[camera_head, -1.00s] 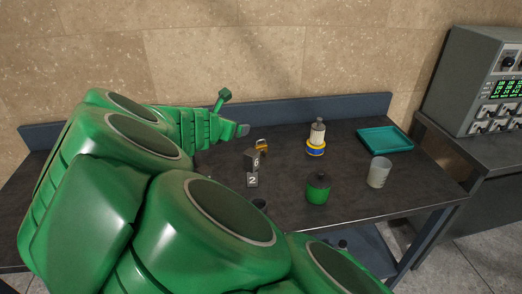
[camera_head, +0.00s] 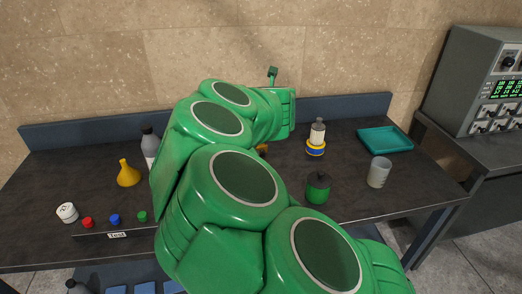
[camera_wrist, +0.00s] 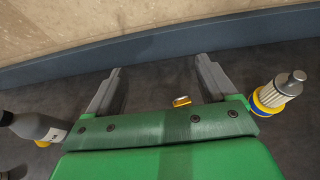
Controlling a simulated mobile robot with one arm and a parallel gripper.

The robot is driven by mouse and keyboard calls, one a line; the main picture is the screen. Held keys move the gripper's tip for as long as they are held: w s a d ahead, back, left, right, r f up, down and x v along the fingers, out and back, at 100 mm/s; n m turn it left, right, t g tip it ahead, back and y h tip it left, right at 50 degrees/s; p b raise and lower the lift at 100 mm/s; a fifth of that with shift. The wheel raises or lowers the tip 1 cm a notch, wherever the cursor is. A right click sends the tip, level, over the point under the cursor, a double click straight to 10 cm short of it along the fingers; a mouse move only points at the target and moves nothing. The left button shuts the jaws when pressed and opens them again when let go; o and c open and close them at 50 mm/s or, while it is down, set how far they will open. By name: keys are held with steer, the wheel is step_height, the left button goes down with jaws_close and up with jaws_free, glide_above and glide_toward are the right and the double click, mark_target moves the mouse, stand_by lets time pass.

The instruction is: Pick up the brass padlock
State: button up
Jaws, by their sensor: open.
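The brass padlock (camera_wrist: 181,101) is small and golden. In the wrist view it lies on the dark tabletop between the two grey fingers, nearer the right finger, partly hidden behind the gripper body. In the head view only a small golden bit of the padlock (camera_head: 262,148) shows past my arm. My gripper (camera_wrist: 156,75) is open with nothing between its fingertips but bare table. In the head view my arm hides the fingers.
A green jar (camera_head: 318,188), a cup (camera_head: 379,172) and a teal tray (camera_head: 385,140) are farther right. A yellow funnel (camera_head: 128,174) and grey bottle (camera_head: 149,145) stand left. A raised ledge (camera_head: 90,130) runs along the back.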

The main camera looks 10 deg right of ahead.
steer(key=shift+d+n+y, duration=1)
steer(key=shift+d+n, duration=0.1)
steer(key=shift+d, duration=0.6)
glide_toward(262, 148)
steer(key=x, duration=0.3)
steer(key=shift+w+d+r, duration=0.1)
steer(key=shift+w, duration=0.1)
steer(key=shift+x, duration=3.9)
steer(key=c, duration=1.2)
